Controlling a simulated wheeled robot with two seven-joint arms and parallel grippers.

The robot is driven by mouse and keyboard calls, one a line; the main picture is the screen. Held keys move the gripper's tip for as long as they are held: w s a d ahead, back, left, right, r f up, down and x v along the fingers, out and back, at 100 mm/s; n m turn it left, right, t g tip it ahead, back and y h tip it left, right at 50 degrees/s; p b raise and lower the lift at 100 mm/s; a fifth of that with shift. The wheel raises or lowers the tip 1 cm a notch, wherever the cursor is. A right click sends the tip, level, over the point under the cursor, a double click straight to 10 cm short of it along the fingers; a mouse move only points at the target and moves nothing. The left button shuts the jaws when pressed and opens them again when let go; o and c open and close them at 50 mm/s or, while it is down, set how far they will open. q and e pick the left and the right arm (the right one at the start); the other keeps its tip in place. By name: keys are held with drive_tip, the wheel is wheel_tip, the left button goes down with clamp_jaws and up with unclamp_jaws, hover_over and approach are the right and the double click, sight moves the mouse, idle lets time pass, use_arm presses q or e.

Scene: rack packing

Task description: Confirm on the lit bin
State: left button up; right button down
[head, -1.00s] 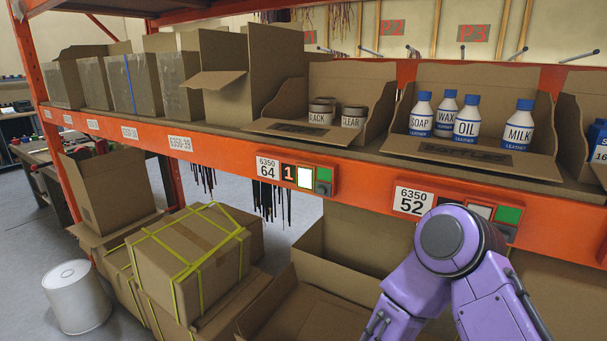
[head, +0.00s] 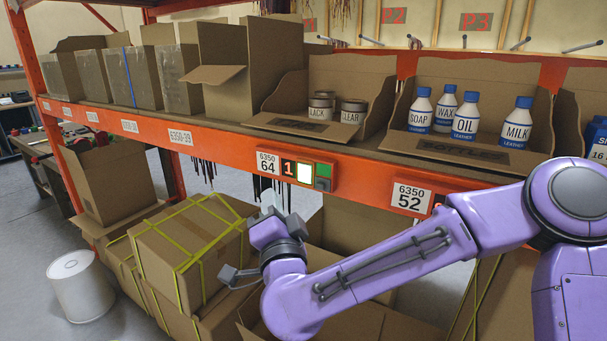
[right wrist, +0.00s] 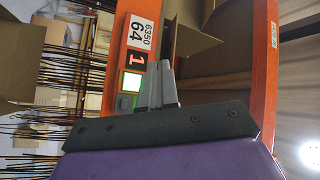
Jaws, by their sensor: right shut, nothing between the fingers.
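The lit bin's module, labelled 6350 64, is on the orange shelf beam. In the right wrist view the module is turned sideways, with the lit button (right wrist: 132,82) glowing. My right gripper (head: 267,230) is below and slightly left of the module in the head view. Its grey fingers (right wrist: 164,72) are shut and empty, beside the module in the wrist view; contact cannot be told. My left gripper is not in view.
Above the module, an open carton (head: 292,125) holds LACK and CLEAR tins. Another carton (head: 450,150) holds several bottles. The 6350 52 label (head: 411,197) is to the right, its module partly behind my arm. A strapped box (head: 190,250) stands below the beam.

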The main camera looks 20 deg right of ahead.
sight(299, 183)
drive_tip(key=shift+w+d, duration=0.1)
drive_tip(key=w+d+p, duration=0.2)
drive_tip(key=w+d, duration=0.3)
drive_tip(key=d, duration=0.1)
drive_tip(key=shift+d, duration=0.35)
drive_tip(key=shift+w+d, duration=0.1)
drive_tip(key=shift+w, duration=0.1)
idle(1.7)
drive_tip(key=shift+w+d, duration=0.2)
drive_tip(key=shift+d, duration=0.05)
